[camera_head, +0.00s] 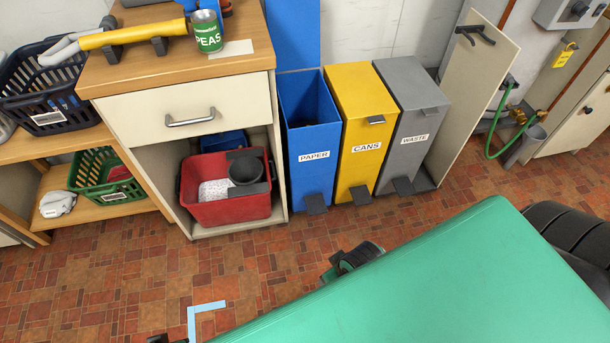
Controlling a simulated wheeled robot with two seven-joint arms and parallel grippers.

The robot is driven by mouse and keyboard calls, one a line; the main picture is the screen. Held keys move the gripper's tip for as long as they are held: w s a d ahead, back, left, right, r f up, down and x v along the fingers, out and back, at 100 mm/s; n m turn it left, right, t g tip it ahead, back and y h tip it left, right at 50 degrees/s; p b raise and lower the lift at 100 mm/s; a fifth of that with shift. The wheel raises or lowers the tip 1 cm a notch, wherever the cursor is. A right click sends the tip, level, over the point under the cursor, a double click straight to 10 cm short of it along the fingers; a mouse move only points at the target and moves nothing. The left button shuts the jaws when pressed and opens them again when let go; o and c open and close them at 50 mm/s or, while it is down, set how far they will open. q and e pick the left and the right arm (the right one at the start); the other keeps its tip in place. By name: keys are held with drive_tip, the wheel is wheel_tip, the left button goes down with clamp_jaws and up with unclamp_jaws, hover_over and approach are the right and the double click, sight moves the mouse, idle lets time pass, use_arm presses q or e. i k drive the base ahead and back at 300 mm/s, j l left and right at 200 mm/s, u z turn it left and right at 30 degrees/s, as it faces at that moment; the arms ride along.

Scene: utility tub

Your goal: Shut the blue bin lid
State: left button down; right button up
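The blue bin (313,168), labelled PAPER, stands on the floor at the left of a row of three bins. Its blue lid (292,36) is open, raised upright at the back against the wall, and its top runs out of the picture. The bin's mouth is uncovered and its inside is dark. A dark pedal (315,204) is at its front foot. I cannot make out either of my grippers in this view. A large green part of my own body fills the lower right and hides the floor there.
The yellow CANS bin (364,133) and grey WASTE bin (410,141) are closed beside it. A cabinet (186,108) with a green can (207,33) on top stands close on the left. A cream door panel (470,90) stands at right.

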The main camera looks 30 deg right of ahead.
sight(294, 25)
drive_tip(key=l+u, duration=1.1)
